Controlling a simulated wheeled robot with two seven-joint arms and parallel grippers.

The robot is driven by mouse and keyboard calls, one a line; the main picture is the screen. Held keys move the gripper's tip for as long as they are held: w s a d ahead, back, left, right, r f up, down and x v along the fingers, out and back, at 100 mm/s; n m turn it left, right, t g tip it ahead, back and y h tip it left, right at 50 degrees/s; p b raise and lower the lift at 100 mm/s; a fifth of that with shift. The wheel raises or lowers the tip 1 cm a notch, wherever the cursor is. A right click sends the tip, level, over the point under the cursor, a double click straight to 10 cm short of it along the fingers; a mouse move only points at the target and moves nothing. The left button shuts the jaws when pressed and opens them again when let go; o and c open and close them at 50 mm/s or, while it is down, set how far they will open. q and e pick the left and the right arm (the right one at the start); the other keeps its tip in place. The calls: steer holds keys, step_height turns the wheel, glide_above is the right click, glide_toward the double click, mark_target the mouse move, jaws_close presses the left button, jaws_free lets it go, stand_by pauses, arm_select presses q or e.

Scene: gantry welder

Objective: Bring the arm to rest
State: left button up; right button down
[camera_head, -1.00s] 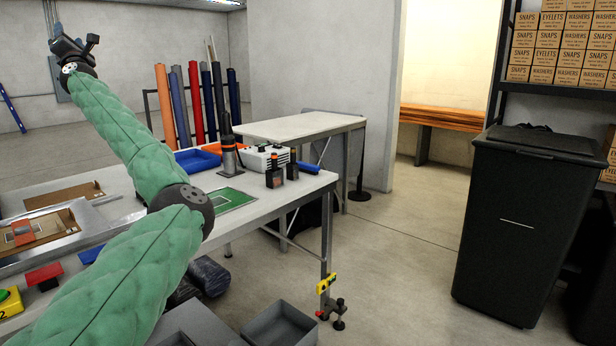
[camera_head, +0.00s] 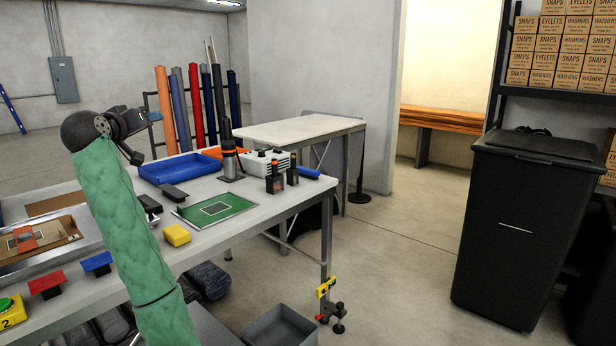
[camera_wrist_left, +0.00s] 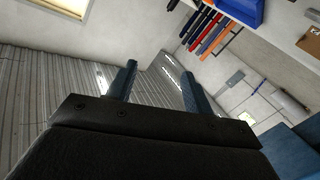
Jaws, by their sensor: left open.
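My left arm, in a green padded sleeve, rises from the bottom of the head view at the left. Its left gripper (camera_head: 144,136) is at the arm's top end, in the air in front of the workbench (camera_head: 262,211) as seen from the head. In the left wrist view the two dark blue fingers of the gripper (camera_wrist_left: 160,88) stand apart with nothing between them. Beyond them that view shows grey corrugated surface and pale walls, tilted. My right gripper is in neither view.
On the bench are a blue tray (camera_head: 178,168), a green mat (camera_head: 215,208), a yellow block (camera_head: 176,235), a blue-topped switch (camera_head: 97,263) and a red one (camera_head: 46,282). A black bin (camera_head: 530,225) stands at the right.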

arm_select(q)
steer(key=s+d+f+m+g+p, duration=0.1)
steer(key=s+d+f+m+g, duration=0.1)
steer(key=s+d+f, duration=0.85)
steer(key=s+d+f+m+g+p, duration=0.1)
steer(key=s+d+f+g, duration=0.4)
steer(key=f, duration=1)
steer(key=s+d+f+m+p, duration=0.1)
steer(key=s+d+f+m, duration=0.1)
steer(key=s+d+f, duration=0.65)
steer(key=s+d+f+g+p, duration=0.2)
steer(key=s+f+g, duration=0.5)
steer(key=s+f, duration=2.1)
steer(key=s, duration=0.3)
steer(key=shift+s+d+m+g+p, duration=0.15)
steer(key=shift+s+m+g+p, duration=0.1)
steer(key=shift+m+g+p, duration=0.15)
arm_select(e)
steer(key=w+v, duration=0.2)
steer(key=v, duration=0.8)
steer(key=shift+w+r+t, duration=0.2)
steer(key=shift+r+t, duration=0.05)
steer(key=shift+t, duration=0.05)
